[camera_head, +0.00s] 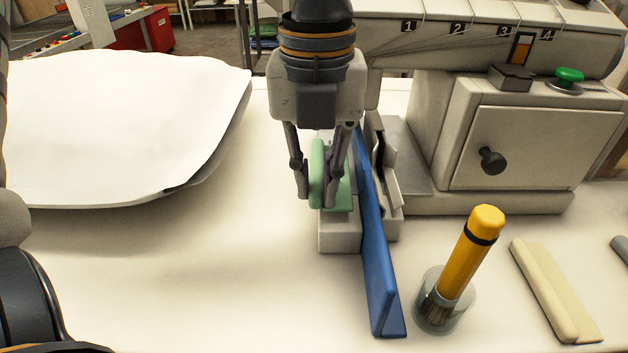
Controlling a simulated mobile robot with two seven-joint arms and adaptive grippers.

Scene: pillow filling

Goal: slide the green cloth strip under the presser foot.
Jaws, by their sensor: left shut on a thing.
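My left gripper (322,190) points down at the sewing machine's front end, its fingers shut on the green cloth strip (317,172). Part of the strip stands upright between the fingers. A flatter green part shows lower right, over the pale machine bed (340,238). The strip is left of the blue guide (380,275). The presser foot cannot be made out behind my gripper, so I cannot tell whether the strip is under it. My right gripper is out of view.
The sewing machine body (545,140) fills the upper right. A yellow-handled brush (470,250) stands in a glass jar (432,310), near a cream bar (555,290). A large white pillow (120,125) lies at left. The table between the pillow and the machine bed is clear.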

